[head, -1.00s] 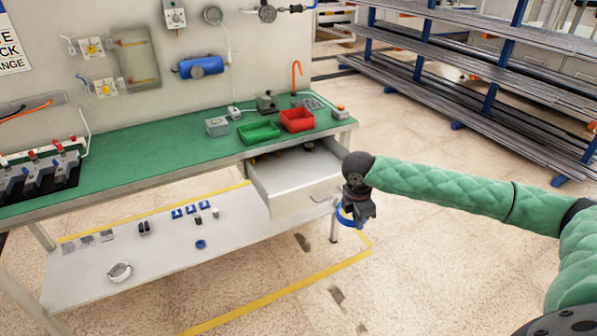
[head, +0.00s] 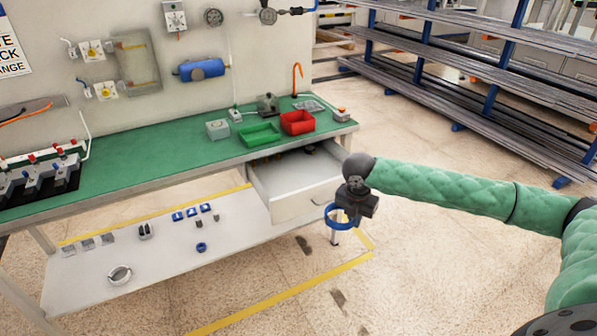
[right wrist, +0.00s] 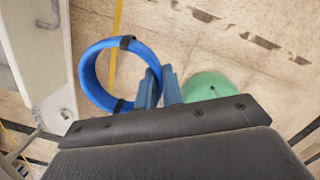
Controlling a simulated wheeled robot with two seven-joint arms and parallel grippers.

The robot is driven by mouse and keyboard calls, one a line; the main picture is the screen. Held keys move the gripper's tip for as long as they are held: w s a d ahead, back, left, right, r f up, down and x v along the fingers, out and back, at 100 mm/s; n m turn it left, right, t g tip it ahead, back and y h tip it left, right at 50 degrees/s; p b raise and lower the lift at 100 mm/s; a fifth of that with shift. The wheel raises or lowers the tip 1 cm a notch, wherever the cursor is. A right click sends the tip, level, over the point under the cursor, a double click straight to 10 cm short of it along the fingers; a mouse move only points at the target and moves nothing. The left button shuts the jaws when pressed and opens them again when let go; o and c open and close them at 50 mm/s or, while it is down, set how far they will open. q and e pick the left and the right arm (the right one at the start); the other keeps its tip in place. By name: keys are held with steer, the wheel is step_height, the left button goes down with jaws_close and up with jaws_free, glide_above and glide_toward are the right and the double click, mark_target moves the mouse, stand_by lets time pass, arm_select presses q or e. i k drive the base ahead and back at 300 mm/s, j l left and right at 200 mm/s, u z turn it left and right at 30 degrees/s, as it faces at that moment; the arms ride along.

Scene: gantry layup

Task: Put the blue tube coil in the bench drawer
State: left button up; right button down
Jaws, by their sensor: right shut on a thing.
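The blue tube coil (head: 331,222) hangs from my right gripper (head: 346,212), in front of the drawer and lower than its rim. In the right wrist view the coil (right wrist: 88,75) is a ring with black bands, and the fingers (right wrist: 158,88) are shut on its right side. The bench drawer (head: 292,206) is pulled open below the right end of the green-topped bench. A few small dark and yellowish things lie at its back. The gripper is just right of the drawer front and outside it. My left gripper is not in view.
The bench top (head: 140,158) carries a green bin (head: 259,135) and a red bin (head: 297,123) above the drawer. A lower shelf (head: 150,262) holds small fittings. Open floor lies right of the bench, with a metal stock rack (head: 480,75) behind.

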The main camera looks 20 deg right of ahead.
mark_target(286, 177)
steer(key=i, duration=0.95)
